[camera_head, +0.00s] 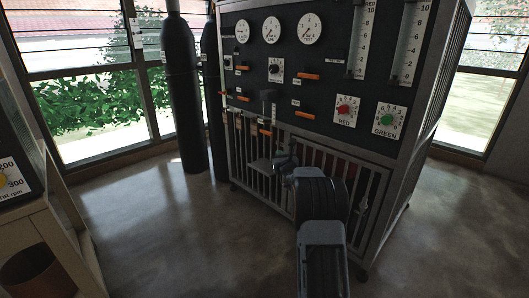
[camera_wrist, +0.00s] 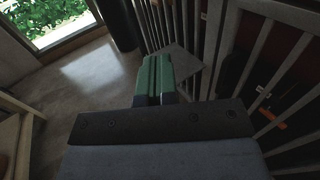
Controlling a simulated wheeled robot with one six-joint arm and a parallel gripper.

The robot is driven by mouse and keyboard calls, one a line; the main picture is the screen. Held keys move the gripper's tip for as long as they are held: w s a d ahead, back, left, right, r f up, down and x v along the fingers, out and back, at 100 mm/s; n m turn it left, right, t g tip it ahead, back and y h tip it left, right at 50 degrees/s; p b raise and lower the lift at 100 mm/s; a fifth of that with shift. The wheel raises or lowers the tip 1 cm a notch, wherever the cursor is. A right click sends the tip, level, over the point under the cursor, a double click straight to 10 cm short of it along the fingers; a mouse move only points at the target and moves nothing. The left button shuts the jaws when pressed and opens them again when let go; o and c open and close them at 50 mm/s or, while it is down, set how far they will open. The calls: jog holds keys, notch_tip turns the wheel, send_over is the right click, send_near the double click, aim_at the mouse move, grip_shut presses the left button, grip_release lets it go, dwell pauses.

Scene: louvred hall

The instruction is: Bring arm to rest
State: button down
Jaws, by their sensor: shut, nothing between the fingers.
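My arm reaches up from the bottom of the head view, in front of the lower barred part of a control cabinet (camera_head: 350,100). My gripper (camera_head: 283,158) is at its far end, small and dark, with the fingers hard to make out there. In the wrist view my gripper (camera_wrist: 154,75) shows two green fingers side by side, closed together with nothing held. The fingers point toward the floor and bars. A small grey plate (camera_wrist: 182,62) lies just beyond and right of them; I cannot tell whether they touch it.
The cabinet carries gauges, orange-handled levers, a red knob (camera_head: 345,108) and a green knob (camera_head: 388,115). Dark gas cylinders (camera_head: 181,100) stand left of it. A bench (camera_head: 62,215) stands at far left. The floor (camera_head: 165,235) between bench and cabinet is clear.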

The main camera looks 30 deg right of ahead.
jog(key=shift+a, duration=0.15)
jog(key=s+a+r+n+g+y+p, duration=0.2)
jog(key=s+a+r+n+y+p, duration=0.2)
jog(key=a+r+n+p, duration=0.4)
jog(key=s+a+r+n+g+y+p, duration=0.2)
jog(key=s+a+r+n+y+p, duration=0.35)
jog(key=a+r, duration=0.5)
jog(key=s+a+r+n+g+y+p, duration=0.2)
jog(key=s+a+r+n+g+p, duration=0.15)
jog(key=a+r+n+p, duration=0.55)
jog(key=s+a+r+n+g+h+p, duration=0.1)
jog(key=s+a+r+n+g+p, duration=0.2)
jog(key=s, duration=0.4)
jog(key=s+a+r+n+g+h+p, duration=0.1)
jog(key=s+a+r+n+p, duration=0.1)
jog(key=s+n+p, duration=0.35)
jog(key=s+d+r+n+g+h+p, duration=0.1)
jog(key=s+d+r+n+h+p, duration=0.1)
jog(key=s+n+p, duration=0.2)
jog(key=s+d+r+n+g+h+p, duration=0.1)
jog(key=s+d+r+n+h+p, duration=0.1)
jog(key=s+p, duration=0.4)
jog(key=shift+s+r+n+h, duration=0.55)
jog(key=shift+s+n+h, duration=0.3)
jog(key=shift+s, duration=0.95)
jog(key=c, duration=1.9)
grip_release()
jog(key=shift+g, duration=0.25)
